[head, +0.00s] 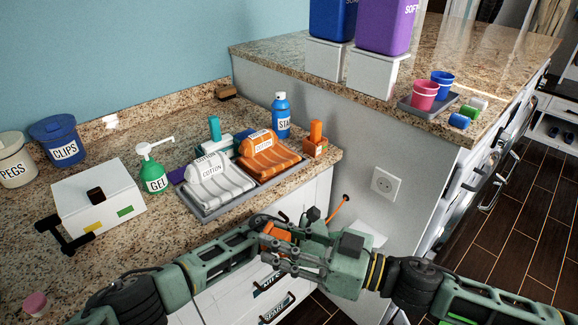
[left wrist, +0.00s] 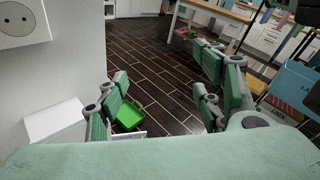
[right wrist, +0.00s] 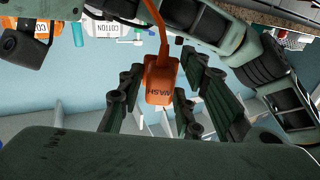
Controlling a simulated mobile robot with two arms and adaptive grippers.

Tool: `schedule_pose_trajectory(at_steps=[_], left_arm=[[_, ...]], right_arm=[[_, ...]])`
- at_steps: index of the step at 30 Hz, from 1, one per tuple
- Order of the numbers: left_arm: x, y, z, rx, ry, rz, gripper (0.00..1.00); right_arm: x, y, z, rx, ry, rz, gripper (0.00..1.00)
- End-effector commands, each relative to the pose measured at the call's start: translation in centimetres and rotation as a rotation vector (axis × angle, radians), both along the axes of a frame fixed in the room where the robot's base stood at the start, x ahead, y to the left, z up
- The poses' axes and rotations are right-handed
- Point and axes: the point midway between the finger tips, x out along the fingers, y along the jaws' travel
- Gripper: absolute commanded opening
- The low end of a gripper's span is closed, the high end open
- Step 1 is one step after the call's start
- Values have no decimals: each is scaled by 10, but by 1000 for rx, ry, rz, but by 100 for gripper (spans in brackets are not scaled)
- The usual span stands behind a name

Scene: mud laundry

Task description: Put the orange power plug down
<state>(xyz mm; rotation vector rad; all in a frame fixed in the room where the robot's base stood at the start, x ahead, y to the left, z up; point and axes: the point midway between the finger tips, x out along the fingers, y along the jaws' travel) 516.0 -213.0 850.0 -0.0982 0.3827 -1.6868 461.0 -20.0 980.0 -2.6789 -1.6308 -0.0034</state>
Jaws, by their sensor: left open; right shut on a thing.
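The orange power plug (right wrist: 160,85) hangs between the fingers of my right gripper (right wrist: 158,72) in the right wrist view, with dark lettering on its face and an orange cord running up from it. In the head view the plug (head: 278,232) is partly covered by my right gripper (head: 284,246), which is shut on it in front of the counter's end. My left gripper (left wrist: 163,82) is open and empty in the left wrist view, above the dark floor. In the head view its fingers are hard to separate from the right gripper.
A white wall socket (head: 386,184) is on the grey partition, right of the grippers; it also shows in the left wrist view (left wrist: 22,22). The granite counter (head: 110,275) has bare room at front left. A grey tray (head: 208,212) holds folded cloths. A green basket (left wrist: 130,114) lies on the floor.

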Motion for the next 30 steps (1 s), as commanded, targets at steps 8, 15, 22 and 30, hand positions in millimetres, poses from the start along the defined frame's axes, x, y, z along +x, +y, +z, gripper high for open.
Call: schedule_pose_trajectory(at_steps=[8, 15, 22, 30], left_arm=[[10, 14, 95, 66, -550, -399, 61], [12, 50, 165, 155, -952, -789, 61], [2, 113, 212, 254, -1232, -1378, 61], [-3, 168, 251, 275, -1234, -1836, 61]], right_arm=[[0, 0, 0, 0, 0, 0, 0], [0, 0, 0, 1, 0, 0, 0], [0, 0, 0, 0, 0, 0, 0], [0, 0, 0, 0, 0, 0, 0]])
